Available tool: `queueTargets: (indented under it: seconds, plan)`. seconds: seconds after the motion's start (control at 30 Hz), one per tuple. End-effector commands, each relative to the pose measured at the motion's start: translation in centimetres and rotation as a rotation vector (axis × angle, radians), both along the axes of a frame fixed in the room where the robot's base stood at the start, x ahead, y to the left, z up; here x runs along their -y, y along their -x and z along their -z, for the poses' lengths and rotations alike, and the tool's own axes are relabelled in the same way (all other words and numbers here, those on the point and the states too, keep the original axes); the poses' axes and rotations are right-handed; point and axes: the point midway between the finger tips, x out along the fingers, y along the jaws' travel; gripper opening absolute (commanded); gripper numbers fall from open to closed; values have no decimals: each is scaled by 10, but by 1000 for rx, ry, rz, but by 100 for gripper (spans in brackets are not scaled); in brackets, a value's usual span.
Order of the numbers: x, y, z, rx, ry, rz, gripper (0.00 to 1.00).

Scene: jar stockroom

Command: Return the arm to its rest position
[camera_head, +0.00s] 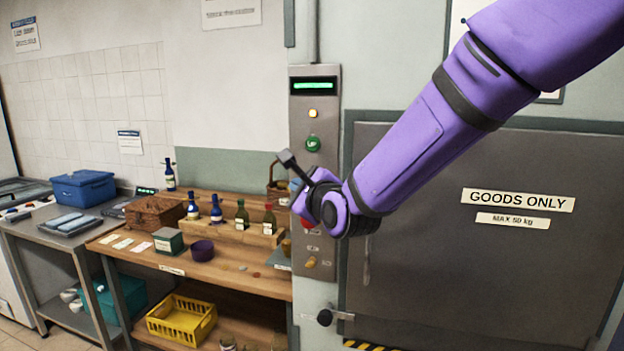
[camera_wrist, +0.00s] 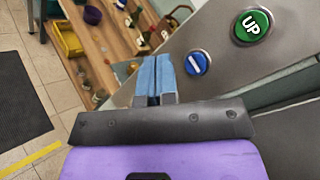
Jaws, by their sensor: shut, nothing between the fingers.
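My purple arm reaches in from the upper right in the head view, in front of the hoist door and beside the control panel. My gripper (camera_wrist: 154,80) is shut and empty in the wrist view, its two blue fingertips together. The fingers stand out in front of the grey control panel (camera_wrist: 215,45), near a small blue button (camera_wrist: 196,64); I cannot tell whether they touch it. The green UP button (camera_wrist: 252,25) is to the right. In the head view the gripper (camera_head: 296,186) is partly hidden by my wrist and is small.
A wooden bench (camera_head: 222,277) with bottles, a wicker basket (camera_head: 154,212) and a purple bowl (camera_head: 202,250) stands left of the panel. A yellow crate (camera_head: 182,322) is on its lower shelf. The grey door marked GOODS ONLY (camera_head: 517,200) is behind my arm. A handle (camera_head: 325,317) sticks out below.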

Motion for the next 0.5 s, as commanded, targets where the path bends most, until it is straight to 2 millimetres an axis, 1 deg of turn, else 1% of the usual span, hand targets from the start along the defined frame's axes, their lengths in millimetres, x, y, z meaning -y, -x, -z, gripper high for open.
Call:
queueTargets:
  seconds: [0.1,0.17,0.27,0.37,0.5]
  plan:
    - [1,0,-1,1,6,0,0]
    - [6,1,-3,3,32,3,0]
    - [23,6,-10,7,142,7,0]
    - [52,18,-19,10,333,1,0]
    - [100,44,-28,-2,649,-39,0]
